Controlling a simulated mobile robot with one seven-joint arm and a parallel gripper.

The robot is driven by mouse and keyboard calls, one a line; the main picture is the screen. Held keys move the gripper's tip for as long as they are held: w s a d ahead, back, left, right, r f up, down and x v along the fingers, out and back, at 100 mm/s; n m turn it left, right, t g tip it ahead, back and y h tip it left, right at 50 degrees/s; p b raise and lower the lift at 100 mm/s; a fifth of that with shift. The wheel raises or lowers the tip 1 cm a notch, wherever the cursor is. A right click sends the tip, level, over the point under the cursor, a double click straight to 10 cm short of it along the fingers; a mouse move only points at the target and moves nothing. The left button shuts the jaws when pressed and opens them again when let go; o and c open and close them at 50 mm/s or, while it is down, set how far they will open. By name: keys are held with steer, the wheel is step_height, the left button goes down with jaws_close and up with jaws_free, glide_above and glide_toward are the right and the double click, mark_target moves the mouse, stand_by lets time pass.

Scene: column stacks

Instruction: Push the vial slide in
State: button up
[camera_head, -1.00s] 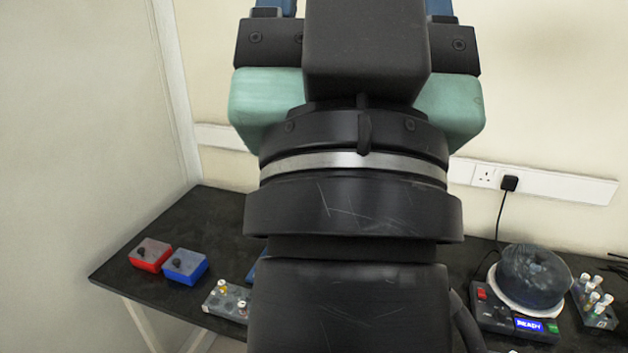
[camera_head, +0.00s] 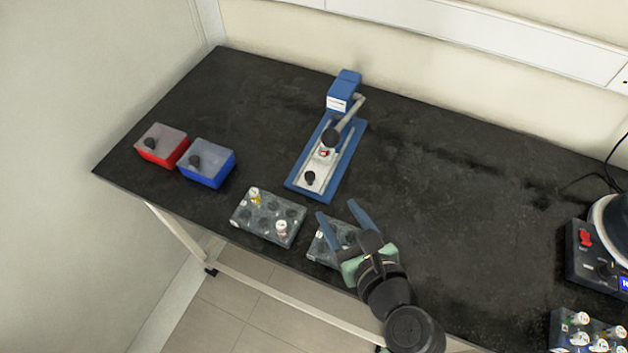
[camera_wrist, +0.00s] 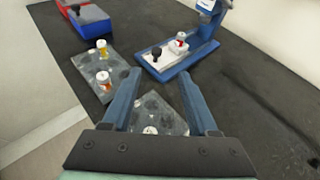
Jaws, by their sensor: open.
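The vial slide (camera_head: 321,167) is a pale plate with a black knob on the blue base of a press (camera_head: 343,105). The slide also shows in the wrist view (camera_wrist: 166,56), knob toward me. My gripper (camera_head: 339,215) is open and empty. It is on the near side of the press, above a grey rack at the table's front, apart from the slide. In the wrist view its two blue fingers (camera_wrist: 156,92) stand wide apart, with the press beyond them.
A grey rack (camera_head: 268,214) with a few vials stands left of my gripper; another rack (camera_head: 322,247) lies under it. A red box (camera_head: 161,150) and a blue box (camera_head: 212,170) are at the left. A machine (camera_head: 590,262) stands far right. The table right of the press is clear.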

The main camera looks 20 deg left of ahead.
mark_target(312, 178)
steer(key=shift+s+a+f, duration=0.15)
steer(key=shift+a+f, duration=0.1)
steer(key=shift+f, duration=0.2)
steer(key=b+x, duration=0.1)
steer(key=x, duration=1.1)
steer(key=shift+a+f+b, duration=0.15)
steer(key=shift+a+b, duration=0.1)
steer(key=shift+b, duration=0.1)
jaws_close()
stand_by(0.4)
